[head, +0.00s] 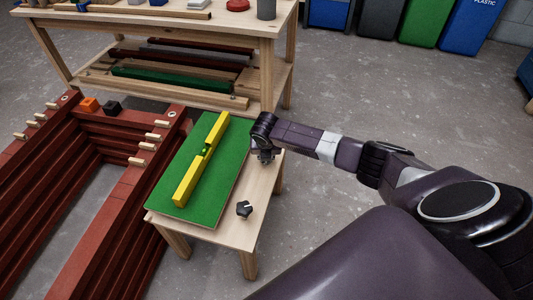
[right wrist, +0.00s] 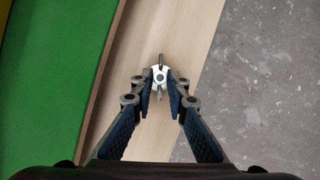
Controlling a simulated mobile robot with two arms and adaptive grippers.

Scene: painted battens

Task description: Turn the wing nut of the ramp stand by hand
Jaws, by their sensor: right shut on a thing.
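The silver wing nut (right wrist: 160,75) shows in the right wrist view, on the pale wooden top of a low stand (right wrist: 178,35). My right gripper (right wrist: 161,88) is shut on the wing nut, with a dark finger at each side of it. In the head view my right gripper (head: 264,157) points down at the right far corner of the stand (head: 262,195) and hides the nut. A green board (head: 222,181) with a wooden edge lies on the left of the stand. My left gripper is not in view.
A yellow bar (head: 186,186) lies along the green board. Dark red battens (head: 75,140) are stacked at the left. A workbench (head: 170,25) stands behind. The floor at the right is clear.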

